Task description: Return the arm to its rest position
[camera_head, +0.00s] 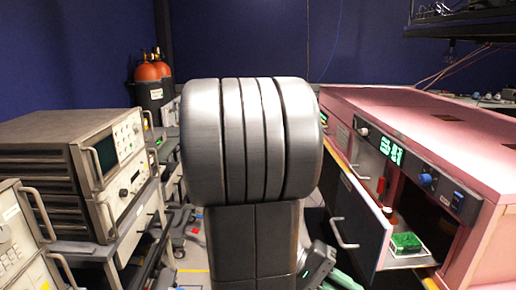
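My own arm fills the middle of the head view as a large grey ribbed joint with a grey link below it.
A pink cabinet (436,125) with a lit green display stands close on the right, its front door (357,214) open. A green block (406,242) sits inside. Grey instruments (75,165) stand on the left. Orange-topped cylinders (148,72) stand behind.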

